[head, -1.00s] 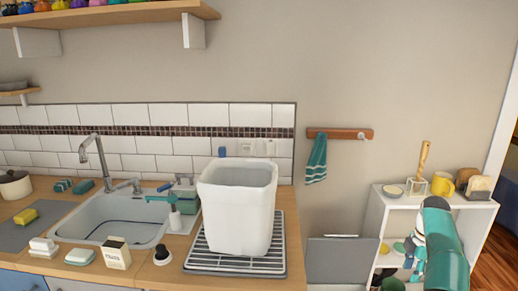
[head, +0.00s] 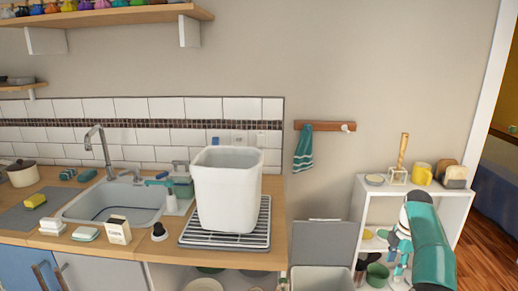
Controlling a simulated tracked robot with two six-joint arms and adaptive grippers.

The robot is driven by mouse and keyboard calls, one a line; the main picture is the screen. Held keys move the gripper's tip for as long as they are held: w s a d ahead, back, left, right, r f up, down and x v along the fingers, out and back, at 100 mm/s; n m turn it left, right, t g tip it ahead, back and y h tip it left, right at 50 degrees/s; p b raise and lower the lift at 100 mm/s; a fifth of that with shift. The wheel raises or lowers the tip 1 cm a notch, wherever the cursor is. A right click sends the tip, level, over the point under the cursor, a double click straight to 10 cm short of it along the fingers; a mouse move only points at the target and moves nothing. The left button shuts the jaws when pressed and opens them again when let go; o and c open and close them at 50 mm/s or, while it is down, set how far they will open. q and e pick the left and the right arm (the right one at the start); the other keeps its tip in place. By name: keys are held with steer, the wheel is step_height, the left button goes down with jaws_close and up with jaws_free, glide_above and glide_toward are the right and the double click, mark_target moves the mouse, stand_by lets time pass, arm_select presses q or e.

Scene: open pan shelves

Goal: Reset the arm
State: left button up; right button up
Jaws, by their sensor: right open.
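My right arm, teal and white, comes in from the lower right in front of the white open shelf unit (head: 462,212). My right gripper (head: 396,264) is low in front of the shelf opening, partly hidden by the arm. Its jaws are small here but open, and I see nothing held between them. My left gripper is not in view.
A white bin (head: 228,190) stands on the drying rack (head: 258,236) beside the sink (head: 112,204). A yellow mug (head: 421,173) and a toaster (head: 454,175) top the shelf unit. A bin with a raised grey lid (head: 322,243) stands left of it.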

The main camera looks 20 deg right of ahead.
steer(key=w+a+f+n+g+y, duration=0.1)
steer(key=a+f, duration=0.5)
steer(key=a, duration=0.5)
steer(key=w+a+f+n+g+y, duration=0.1)
steer(key=a+f, duration=0.4)
steer(key=a, duration=0.6)
steer(key=w+a+f+n+g+y, duration=0.1)
steer(key=a+f, duration=0.5)
steer(key=a, duration=0.5)
steer(key=s+a+f+m+t, duration=0.1)
steer(key=s+a+f+m, duration=0.1)
steer(key=s+a+m, duration=0.4)
steer(key=s+a+f+m+t, duration=0.1)
steer(key=s+a+f+m, duration=0.2)
steer(key=s+a+m, duration=0.3)
steer(key=s+a+f+m+y, duration=0.1)
steer(key=s+a+f+m, duration=0.1)
steer(key=s+a+m, duration=0.4)
steer(key=s+a, duration=0.1)
steer(key=s, duration=0.2)
steer(key=shift+s+f+m+t, duration=0.3)
steer(key=shift+f+t, duration=0.1)
